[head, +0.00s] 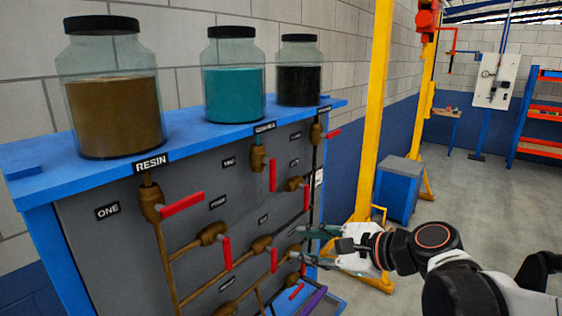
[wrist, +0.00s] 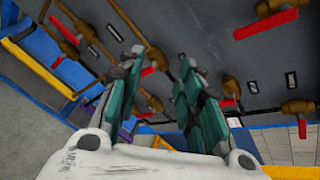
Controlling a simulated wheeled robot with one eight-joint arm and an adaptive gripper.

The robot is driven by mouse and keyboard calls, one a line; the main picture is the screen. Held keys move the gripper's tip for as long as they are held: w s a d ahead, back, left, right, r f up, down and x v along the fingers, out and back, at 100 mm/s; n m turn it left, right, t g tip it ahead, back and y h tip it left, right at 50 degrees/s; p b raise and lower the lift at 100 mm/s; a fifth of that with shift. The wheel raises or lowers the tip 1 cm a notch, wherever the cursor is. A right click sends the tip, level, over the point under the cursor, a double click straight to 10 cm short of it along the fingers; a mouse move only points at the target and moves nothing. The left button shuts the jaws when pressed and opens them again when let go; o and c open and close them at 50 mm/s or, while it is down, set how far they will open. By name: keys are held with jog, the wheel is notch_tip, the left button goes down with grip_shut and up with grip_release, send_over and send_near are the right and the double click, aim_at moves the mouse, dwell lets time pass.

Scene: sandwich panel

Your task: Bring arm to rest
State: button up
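My gripper (head: 318,244) is in front of the lower right part of the grey valve panel (head: 95,240) in the head view. In the wrist view its two teal-padded fingers (wrist: 158,80) are apart, with nothing between them. The panel carries brown pipes and several valves with red handles, such as the resin valve handle (head: 182,203). Whether a fingertip touches a valve or pipe cannot be told. My arm reaches in from the lower right of the head view.
Jars of brown (head: 115,115), teal (head: 233,92) and black (head: 299,84) contents stand on the panel's blue top. A yellow post (head: 372,110) and a blue cabinet (head: 398,190) stand right of the panel. Grey floor (head: 480,195) is open farther right.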

jog(key=s+d+f+n+g+h+b, duration=0.1)
jog(key=s+d+f+n+h+b, duration=0.4)
jog(key=s+d+f+n+h, duration=0.5)
jog(key=s+d+f+n, duration=0.3)
jog(key=s+d+n, duration=0.1)
jog(key=n, duration=0.3)
jog(key=shift+s+n+b, duration=0.35)
jog(key=shift+s+n, duration=0.05)
jog(key=shift+s, duration=0.05)
